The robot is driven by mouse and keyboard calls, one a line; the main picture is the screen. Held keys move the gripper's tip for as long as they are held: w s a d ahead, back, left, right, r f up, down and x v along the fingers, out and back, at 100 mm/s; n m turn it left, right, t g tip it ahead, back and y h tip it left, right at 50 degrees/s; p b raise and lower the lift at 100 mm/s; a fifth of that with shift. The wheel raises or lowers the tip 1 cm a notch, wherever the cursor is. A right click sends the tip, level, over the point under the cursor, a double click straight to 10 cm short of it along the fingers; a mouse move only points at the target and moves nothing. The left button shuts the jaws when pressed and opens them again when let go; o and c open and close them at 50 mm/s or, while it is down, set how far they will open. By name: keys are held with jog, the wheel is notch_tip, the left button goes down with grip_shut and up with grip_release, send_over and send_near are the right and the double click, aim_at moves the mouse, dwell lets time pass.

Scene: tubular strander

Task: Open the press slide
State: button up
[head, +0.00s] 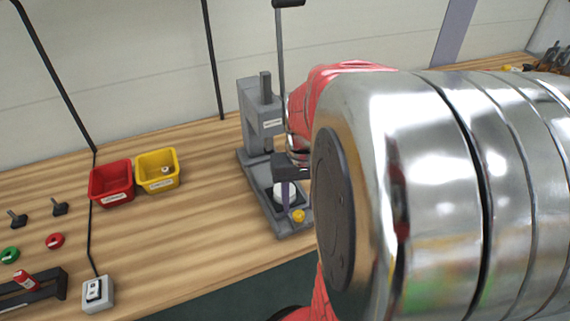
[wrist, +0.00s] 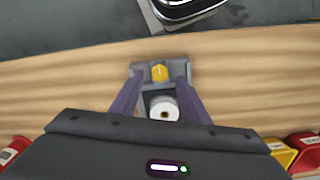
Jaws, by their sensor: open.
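The grey press (head: 262,122) stands on the wooden bench. Its low slide (head: 293,228) reaches toward the bench's front edge, with a yellow knob (head: 298,216) at the front and a white round part (head: 284,190) behind the knob. In the wrist view the yellow knob (wrist: 159,72) and the white part (wrist: 163,108) lie between the two purple fingers of my gripper (wrist: 160,82). My gripper is open, with one finger on each side of the knob. Contact with the knob cannot be told. My own arm hides the right side of the press in the head view.
A red bin (head: 111,184) and a yellow bin (head: 158,171) stand left of the press. Black knobs, green and red rings and a grey switch box (head: 98,294) lie farther left. A tall dark lever (head: 281,60) rises beside the press. Bare bench lies between bins and press.

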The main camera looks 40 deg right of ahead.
notch_tip(320, 180, up, 10)
jog(key=shift+r, duration=0.2)
dwell(0.6)
jog(key=s+a+n+t, duration=0.1)
jog(key=a+n+t, duration=0.4)
jog(key=a, duration=1.5)
jog(key=shift+a+n+t, duration=0.25)
jog(key=shift+n+t, duration=0.05)
jog(key=shift+n, duration=0.3)
jog(key=shift+s+f, duration=0.1)
jog(key=shift+c, duration=0.2)
